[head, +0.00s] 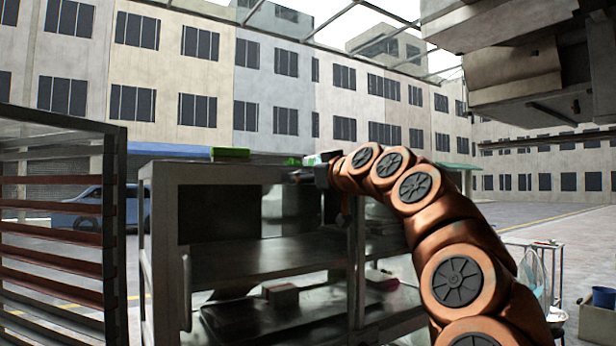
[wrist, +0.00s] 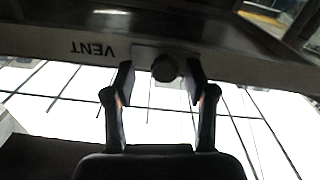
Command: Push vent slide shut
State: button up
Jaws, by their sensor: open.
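The vent slide shows in the wrist view as a round dark knob (wrist: 165,68) on a lighter plate (wrist: 141,55). It sits on a grey metal edge beside an upside-down VENT label (wrist: 93,49). My gripper (wrist: 160,88) is open, with one finger on each side of the knob. Gaps show between the knob and both fingers; I cannot tell whether anything touches it. In the head view my gripper (head: 310,175) is small, at the top of the open grey metal cabinet (head: 250,173). The knob cannot be made out there.
My arm reaches in from the right, in front of the cabinet's right side. Inside the cabinet are shelves and a small reddish box (head: 282,295). A slatted panel (head: 55,230) stands at the left. Small green items (head: 230,153) lie on top of the cabinet.

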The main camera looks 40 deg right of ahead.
jog(key=s+a, duration=0.1)
jog(key=s, duration=1.1)
jog(key=shift+a, duration=0.1)
dwell(0.6)
jog(key=w+a+f+n+g+y+p, duration=0.3)
jog(key=a+f+g, duration=0.5)
jog(key=a+f, duration=1.6)
jog(key=s+a+f+m+g, duration=0.2)
jog(key=s+f+g, duration=0.4)
jog(key=s+f, duration=0.7)
jog(key=s+a+f+m+g+h, duration=0.1)
jog(key=s+f+g, duration=0.4)
jog(key=s+f, duration=0.9)
jog(key=shift+a+f+m+g+p, duration=0.3)
jog(key=shift+a+m+g+p, duration=0.15)
jog(key=shift+a+m, duration=0.2)
